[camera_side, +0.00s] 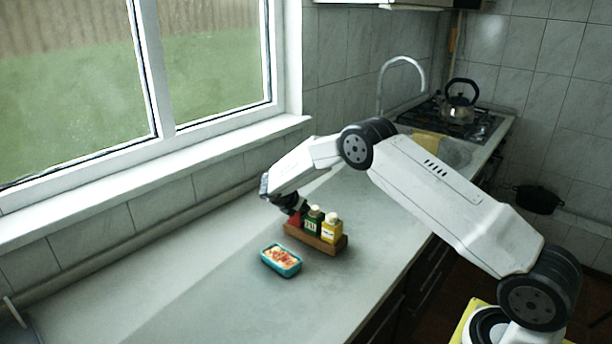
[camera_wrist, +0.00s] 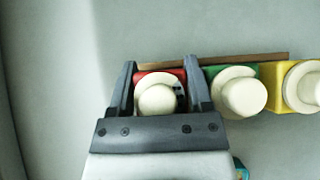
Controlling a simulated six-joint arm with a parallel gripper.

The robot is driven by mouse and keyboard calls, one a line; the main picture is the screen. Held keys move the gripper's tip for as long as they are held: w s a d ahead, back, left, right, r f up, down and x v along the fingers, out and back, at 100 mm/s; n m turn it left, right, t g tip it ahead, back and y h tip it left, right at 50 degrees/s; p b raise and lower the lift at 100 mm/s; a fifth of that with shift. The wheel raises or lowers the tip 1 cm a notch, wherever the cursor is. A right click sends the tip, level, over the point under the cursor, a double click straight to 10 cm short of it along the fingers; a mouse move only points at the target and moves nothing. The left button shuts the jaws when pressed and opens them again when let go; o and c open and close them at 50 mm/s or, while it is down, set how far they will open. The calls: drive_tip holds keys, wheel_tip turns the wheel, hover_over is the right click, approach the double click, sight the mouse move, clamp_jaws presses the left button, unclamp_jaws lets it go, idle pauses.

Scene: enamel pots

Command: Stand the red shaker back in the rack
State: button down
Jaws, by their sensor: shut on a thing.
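The red shaker (camera_side: 295,219) is at the left end of the wooden rack (camera_side: 327,247), in line with the green shaker (camera_side: 313,221) and the yellow shaker (camera_side: 331,230). My gripper (camera_side: 292,208) is shut on the red shaker from above. In the wrist view, the gripper fingers (camera_wrist: 159,90) stand on either side of the red shaker (camera_wrist: 152,77), its cream cap towards the camera. The rack's edge (camera_wrist: 240,59) runs behind it. The red shaker looks upright. Whether its base rests on the rack floor is hidden.
A teal dish with food (camera_side: 281,261) sits on the counter in front of the rack. The counter (camera_side: 200,290) is clear to the left. A window runs behind, with a sink, tap (camera_side: 401,62) and kettle (camera_side: 459,101) at the back right.

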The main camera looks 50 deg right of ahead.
drive_tip(key=shift+f, duration=0.1)
unclamp_jaws()
drive_tip(key=shift+f, duration=0.1)
drive_tip(key=shift+s, duration=0.1)
drive_tip(key=shift+a, duration=0.1)
